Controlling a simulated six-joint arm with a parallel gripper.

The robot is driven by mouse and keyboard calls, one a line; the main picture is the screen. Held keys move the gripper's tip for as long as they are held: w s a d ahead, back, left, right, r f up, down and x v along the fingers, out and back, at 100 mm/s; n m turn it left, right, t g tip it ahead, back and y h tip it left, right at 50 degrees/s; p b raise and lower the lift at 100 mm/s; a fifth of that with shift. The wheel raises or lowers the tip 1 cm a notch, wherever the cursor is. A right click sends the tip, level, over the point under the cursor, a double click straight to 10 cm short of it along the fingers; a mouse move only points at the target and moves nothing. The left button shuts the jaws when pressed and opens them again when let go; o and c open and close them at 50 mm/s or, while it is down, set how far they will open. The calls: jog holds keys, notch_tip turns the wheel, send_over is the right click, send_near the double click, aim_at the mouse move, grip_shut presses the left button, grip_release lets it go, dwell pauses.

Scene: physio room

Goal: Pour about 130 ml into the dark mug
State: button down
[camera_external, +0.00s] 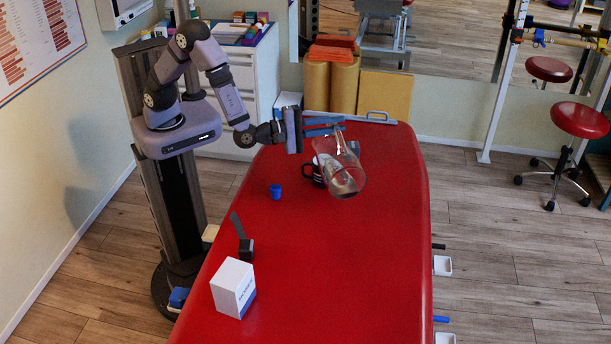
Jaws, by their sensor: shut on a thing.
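My gripper (334,126) is shut on a clear glass vessel (347,172) above the far part of the red table. The vessel is tilted, one end up by my fingers and the other down to the right, towards the camera. Whether liquid is in it or flowing from it I cannot tell. The dark mug (313,174) stands on the table just left of the vessel, its handle to the left. The vessel partly covers the mug, so its inside and fill level are hidden.
The red table (345,260) is mostly clear. A small blue cup (276,191) stands left of the mug. A dark strap-like item (243,243) and a white box (233,288) are at the near left. A grey bar with a handle (375,117) lies along the far edge.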

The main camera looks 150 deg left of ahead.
aim_at(340, 147)
jog(key=shift+r, duration=0.25)
jog(key=shift+w+d+m+p, duration=0.2)
jog(key=shift+w+m+p, duration=0.1)
jog(key=shift+w+p, duration=0.25)
jog(key=shift+w+d+f+m+p, duration=0.35)
jog(key=shift+w+f+m+p, duration=0.15)
jog(key=shift+w, duration=0.3)
jog(key=shift+w+d+f+m+p, duration=0.35)
jog(key=shift+w+f+m, duration=0.1)
jog(key=shift+w+m, duration=0.3)
jog(key=shift+w+d+f+m+p, duration=0.3)
jog(key=shift+w+f+m+p, duration=0.15)
jog(key=shift+w, duration=0.4)
jog(key=shift+w+d+f+m+b, duration=0.15)
jog(key=shift+w+f+m+b, duration=0.3)
jog(key=shift+w+f+m, duration=0.1)
jog(key=shift+f, duration=0.1)
